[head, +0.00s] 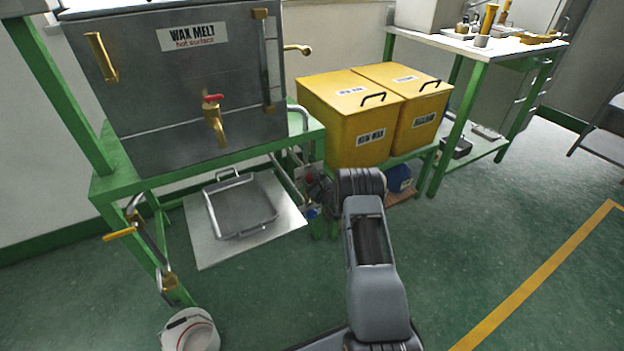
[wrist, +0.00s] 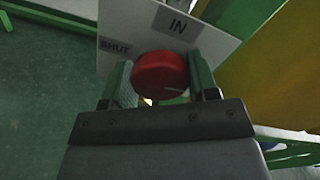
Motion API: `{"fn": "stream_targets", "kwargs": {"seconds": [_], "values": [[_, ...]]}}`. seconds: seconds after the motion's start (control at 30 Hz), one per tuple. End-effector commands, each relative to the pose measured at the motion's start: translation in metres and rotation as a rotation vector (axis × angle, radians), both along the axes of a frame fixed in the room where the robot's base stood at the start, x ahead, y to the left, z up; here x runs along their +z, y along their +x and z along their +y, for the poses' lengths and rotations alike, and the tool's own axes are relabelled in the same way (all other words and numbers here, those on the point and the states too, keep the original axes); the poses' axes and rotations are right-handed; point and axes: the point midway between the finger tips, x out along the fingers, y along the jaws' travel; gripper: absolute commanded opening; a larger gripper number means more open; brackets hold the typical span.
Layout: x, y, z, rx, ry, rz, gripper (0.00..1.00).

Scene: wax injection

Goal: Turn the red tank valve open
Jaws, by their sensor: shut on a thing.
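The red round valve knob (wrist: 160,75) sits between the two green fingers of my gripper (wrist: 160,70) in the wrist view, one finger on each side. My gripper is shut on it. A pale plate (wrist: 225,45) behind the knob carries the labels "IN" and "SHUT"; an "OPEN" label is not visible. In the head view my arm reaches to the low pipework right of the green stand, where a small red part (head: 309,178) shows. My fingers are hard to make out there, and the knob's turn angle cannot be told.
The grey "WAX MELT" tank (head: 180,130) has a brass tap with a small red handle (head: 213,98). Yellow bins (head: 345,100) stand close beside my arm. A metal tray (head: 240,205) lies below the tank, and a white bucket (head: 190,330) stands at front left. The right floor is clear.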

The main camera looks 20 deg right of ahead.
Motion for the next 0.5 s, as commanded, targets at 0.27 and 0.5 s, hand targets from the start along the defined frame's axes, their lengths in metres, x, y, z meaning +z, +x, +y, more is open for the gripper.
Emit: {"fn": "stream_targets", "kwargs": {"seconds": [0.27,0.5], "values": [[0.0006,0.0004,0.0007,0.001,0.099,0.011,0.3],[0.0003,0.0004,0.0006,0.001,0.129,0.015,0.3]]}}
